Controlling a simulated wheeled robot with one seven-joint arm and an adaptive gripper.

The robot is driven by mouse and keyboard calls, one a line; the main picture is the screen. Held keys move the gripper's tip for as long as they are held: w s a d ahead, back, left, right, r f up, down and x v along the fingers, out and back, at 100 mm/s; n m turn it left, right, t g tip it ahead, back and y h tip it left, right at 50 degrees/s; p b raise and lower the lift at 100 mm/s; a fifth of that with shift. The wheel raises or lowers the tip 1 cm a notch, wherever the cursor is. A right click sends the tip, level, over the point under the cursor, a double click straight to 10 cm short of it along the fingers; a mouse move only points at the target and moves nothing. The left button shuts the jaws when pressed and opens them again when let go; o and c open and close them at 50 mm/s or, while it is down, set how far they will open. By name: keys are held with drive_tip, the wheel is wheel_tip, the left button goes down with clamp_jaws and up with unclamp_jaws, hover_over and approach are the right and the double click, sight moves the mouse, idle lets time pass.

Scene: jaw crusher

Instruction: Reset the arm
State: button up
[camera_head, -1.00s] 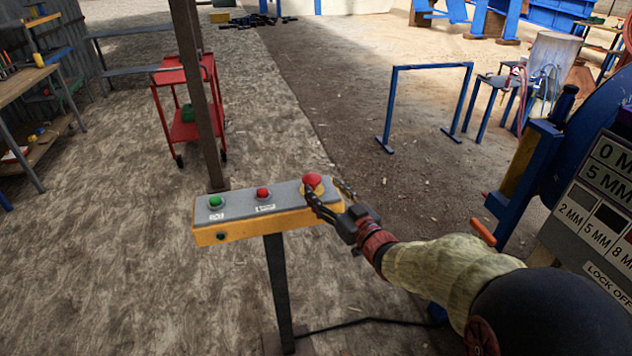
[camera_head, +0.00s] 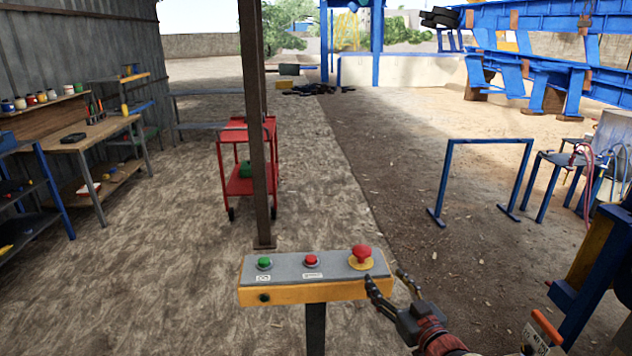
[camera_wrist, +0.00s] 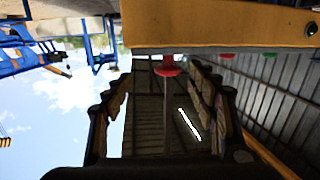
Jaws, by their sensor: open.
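My gripper (camera_head: 392,288) is open and empty at the right end of the yellow control box (camera_head: 300,293). One finger is close to the box's right edge, and I cannot tell whether it touches. The box stands on a dark post and has a green button (camera_head: 264,263), a small red button (camera_head: 311,261) and a large red mushroom button (camera_head: 361,255) on its grey top. In the wrist view the box (camera_wrist: 220,27) crosses the top, and the mushroom button (camera_wrist: 168,72) shows beyond the open fingers.
A brown pillar (camera_head: 254,130) and a red cart (camera_head: 238,183) stand behind the box. A workbench (camera_head: 85,140) is at the left. A blue frame (camera_head: 490,141) and blue machinery (camera_head: 603,285) are at the right. The ground between is clear.

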drive_tip(key=s+d+f+m+g+h, duration=0.2)
drive_tip(key=s+d+f+g+h, duration=0.2)
drive_tip(key=d+f, duration=0.4)
drive_tip(key=s+d+f+m+g+h, duration=0.1)
drive_tip(key=s+f+m+g+h, duration=0.1)
drive_tip(key=s+g, duration=0.45)
drive_tip(key=s+a+r+g+y+p, duration=0.1)
drive_tip(key=s+a+r, duration=0.4)
drive_tip(key=s, duration=0.5)
drive_tip(key=s+a+r+g+y+p, duration=0.1)
drive_tip(key=s+a+r, duration=0.4)
drive_tip(key=s, duration=0.4)
drive_tip(key=a+r+n+t, duration=0.1)
drive_tip(key=a+r, duration=0.2)
drive_tip(key=r, duration=0.3)
drive_tip(key=shift+s+r+p, duration=0.2)
drive_tip(key=shift+r+p, duration=0.1)
drive_tip(key=shift+p, duration=0.15)
drive_tip(key=shift+a, duration=0.1)
drive_tip(key=shift+c, duration=0.4)
idle(0.5)
